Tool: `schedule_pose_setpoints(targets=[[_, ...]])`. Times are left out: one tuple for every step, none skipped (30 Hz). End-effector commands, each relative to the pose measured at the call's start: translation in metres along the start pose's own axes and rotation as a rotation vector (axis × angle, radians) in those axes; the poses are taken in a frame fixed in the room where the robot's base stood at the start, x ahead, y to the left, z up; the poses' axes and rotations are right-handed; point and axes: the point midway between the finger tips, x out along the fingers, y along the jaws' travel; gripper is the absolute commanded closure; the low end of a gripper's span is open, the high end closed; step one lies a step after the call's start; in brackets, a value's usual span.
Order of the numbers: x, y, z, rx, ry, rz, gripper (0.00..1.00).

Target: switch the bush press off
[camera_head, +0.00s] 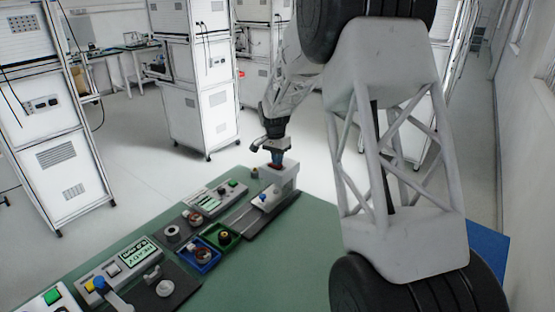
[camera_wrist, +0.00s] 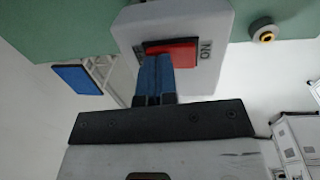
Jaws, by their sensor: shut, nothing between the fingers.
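The bush press (camera_head: 287,180) appears to be the pale housing at the far right corner of the bench, with a red rocker switch on top. In the wrist view, the red rocker switch (camera_wrist: 182,50) sits in the pale housing (camera_wrist: 215,75). "ON" is printed at its right end; the label at its left end is mostly hidden. My gripper (camera_head: 277,162) is over the switch. In the wrist view my gripper (camera_wrist: 155,58) is shut and empty, its blue fingertips over the left part of the switch. They look touching or very close; the rocker's tilt is unclear.
A grey knob with a brass centre (camera_wrist: 263,32) stands beside the housing. On the green bench (camera_head: 225,285) are blue (camera_head: 201,254) and green (camera_head: 222,237) trays, a panel with a green display (camera_head: 135,255), and a control box (camera_head: 212,200). White cabinets (camera_head: 200,85) stand behind.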

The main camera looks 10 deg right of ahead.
Motion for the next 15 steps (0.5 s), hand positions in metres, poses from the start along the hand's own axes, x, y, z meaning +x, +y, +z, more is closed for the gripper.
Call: schedule_pose_setpoints(targets=[[0.0021, 0.0015, 0.0002, 0.0, -0.001, -0.014, 1.0], [0.0033, 0.0019, 0.0002, 0.0, 0.0, -0.026, 1.0], [0.005, 0.0025, 0.0005, 0.001, -0.001, -0.042, 1.0], [0.0062, 0.0029, 0.0003, 0.001, 0.0, -0.053, 1.0], [0.0068, 0.0022, 0.0003, -0.001, 0.0, -0.054, 1.0], [0.0071, 0.0019, 0.0003, -0.001, -0.001, -0.052, 1.0], [0.0075, 0.0019, 0.0004, -0.001, -0.001, -0.051, 1.0], [0.0078, 0.002, 0.0004, -0.001, -0.001, -0.051, 1.0], [0.0083, 0.0021, 0.0005, -0.001, -0.002, -0.05, 1.0], [0.0086, 0.0021, 0.0005, -0.001, -0.002, -0.05, 1.0], [0.0089, 0.0021, 0.0005, -0.001, -0.002, -0.049, 1.0], [0.0093, 0.002, 0.0006, -0.001, -0.003, -0.049, 1.0], [0.0095, 0.0018, 0.0006, -0.001, -0.003, -0.049, 1.0], [0.0098, 0.0015, 0.0006, -0.001, -0.003, -0.048, 1.0], [0.0099, 0.0009, 0.0007, -0.001, -0.004, -0.048, 1.0]])
